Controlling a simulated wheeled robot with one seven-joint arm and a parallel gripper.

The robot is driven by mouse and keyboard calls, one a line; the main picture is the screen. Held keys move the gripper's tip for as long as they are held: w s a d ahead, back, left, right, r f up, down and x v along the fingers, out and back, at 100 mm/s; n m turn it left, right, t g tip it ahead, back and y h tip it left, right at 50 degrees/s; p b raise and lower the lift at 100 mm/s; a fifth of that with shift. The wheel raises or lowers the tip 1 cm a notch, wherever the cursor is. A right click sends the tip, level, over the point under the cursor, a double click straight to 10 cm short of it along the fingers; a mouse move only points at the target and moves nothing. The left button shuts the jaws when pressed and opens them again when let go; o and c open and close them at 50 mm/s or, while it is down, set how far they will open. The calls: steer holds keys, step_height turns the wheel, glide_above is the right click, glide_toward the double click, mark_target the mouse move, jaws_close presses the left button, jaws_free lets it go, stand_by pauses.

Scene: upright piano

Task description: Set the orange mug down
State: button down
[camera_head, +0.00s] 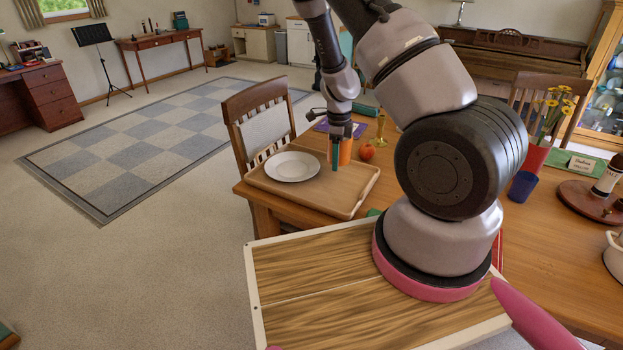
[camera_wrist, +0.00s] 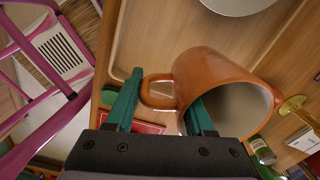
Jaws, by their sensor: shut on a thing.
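The orange mug (camera_head: 346,151) is at my gripper (camera_head: 336,160), at the back right part of the wooden tray (camera_head: 318,203) on the table. In the wrist view the mug (camera_wrist: 205,68) shows its pale inside and its handle between the two teal fingers. My gripper (camera_wrist: 164,93) is shut on the mug, with one finger beyond the handle and the other by the rim. The finger hides part of the mug in the head view. I cannot tell whether its base touches the tray.
A white plate (camera_head: 292,166) lies on the tray, left of the mug. A red apple (camera_head: 366,152) and a brass candlestick (camera_head: 381,130) stand to the right. A wooden chair (camera_head: 262,115) is behind the tray. The tray's front part is bare.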

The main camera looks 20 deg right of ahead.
steer(key=m, duration=0.2)
steer(key=shift+d+f+m, duration=0.25)
steer(key=shift+m, duration=0.15)
step_height(320, 180, down, 6)
steer(key=shift+d+r, duration=0.15)
steer(key=shift+r, duration=0.1)
steer(key=shift+f, duration=2.25)
steer(key=shift+f, duration=0.1)
steer(key=shift+c, duration=1.4)
jaws_free()
